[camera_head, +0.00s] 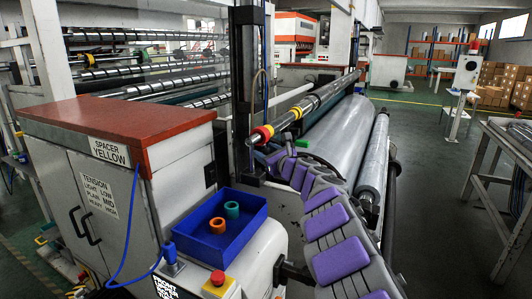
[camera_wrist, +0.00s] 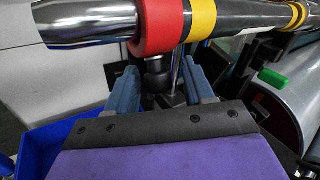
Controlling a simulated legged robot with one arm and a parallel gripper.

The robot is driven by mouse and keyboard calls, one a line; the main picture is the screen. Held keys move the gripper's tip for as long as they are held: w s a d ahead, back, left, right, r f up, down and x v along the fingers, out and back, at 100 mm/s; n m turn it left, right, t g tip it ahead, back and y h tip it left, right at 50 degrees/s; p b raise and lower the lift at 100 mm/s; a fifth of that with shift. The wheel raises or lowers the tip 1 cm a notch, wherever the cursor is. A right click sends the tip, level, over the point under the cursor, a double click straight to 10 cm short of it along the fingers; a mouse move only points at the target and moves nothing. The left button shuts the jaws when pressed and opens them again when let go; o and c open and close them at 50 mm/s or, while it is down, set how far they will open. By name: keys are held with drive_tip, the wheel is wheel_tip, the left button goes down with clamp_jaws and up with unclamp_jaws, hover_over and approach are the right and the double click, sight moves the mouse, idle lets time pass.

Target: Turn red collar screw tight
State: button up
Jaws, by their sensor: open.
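The red collar (camera_head: 263,134) sits on the metal shaft near its free left end. In the wrist view the red collar (camera_wrist: 156,27) is large at the top, with a dark screw (camera_wrist: 157,76) hanging from its underside. My gripper (camera_wrist: 161,72) is open below the collar, one blue finger on each side of the screw. I cannot tell whether either finger touches it. In the head view my gripper (camera_head: 274,151) is small and partly hidden by my purple-padded arm, and the screw cannot be made out.
A yellow collar (camera_wrist: 201,17) sits right beside the red one, with another yellow collar (camera_wrist: 292,16) farther along the shaft. A large film roll (camera_head: 335,135) lies behind. A blue tray (camera_head: 190,250) with orange and green rings rests on the machine at left. A green piece (camera_wrist: 272,80) is at right.

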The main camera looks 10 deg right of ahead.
clamp_jaws()
drive_tip(key=shift+r, duration=0.1)
idle(0.5)
drive_tip(key=shift+r+n+g+y+p, duration=0.15)
drive_tip(key=shift+n+g+y+p, duration=0.2)
drive_tip(key=shift+y+p, duration=0.65)
drive_tip(key=n+g+y+p, duration=0.1)
drive_tip(key=g+p, duration=0.1)
drive_tip(key=p, duration=0.4)
drive_tip(key=shift+r+y+p, duration=0.2)
drive_tip(key=shift+y+p, duration=0.1)
drive_tip(key=shift+y, duration=0.1)
drive_tip(key=g+y+p, duration=0.1)
drive_tip(key=g+p, duration=0.1)
drive_tip(key=p, duration=0.1)
drive_tip(key=shift+f+n+y, duration=0.1)
drive_tip(key=shift+n+y, duration=0.25)
drive_tip(key=shift+y, duration=0.05)
drive_tip(key=p, duration=0.1)
drive_tip(key=g+y+p, duration=0.1)
drive_tip(key=p, duration=0.1)
drive_tip(key=shift+f+n+g, duration=0.25)
drive_tip(key=shift+n, duration=0.15)
drive_tip(key=shift+g+p, duration=0.3)
drive_tip(key=shift+a+n+g+y+p, duration=0.1)
drive_tip(key=shift+n+g+y+p, duration=0.6)
drive_tip(key=shift+g+y+p, duration=0.7)
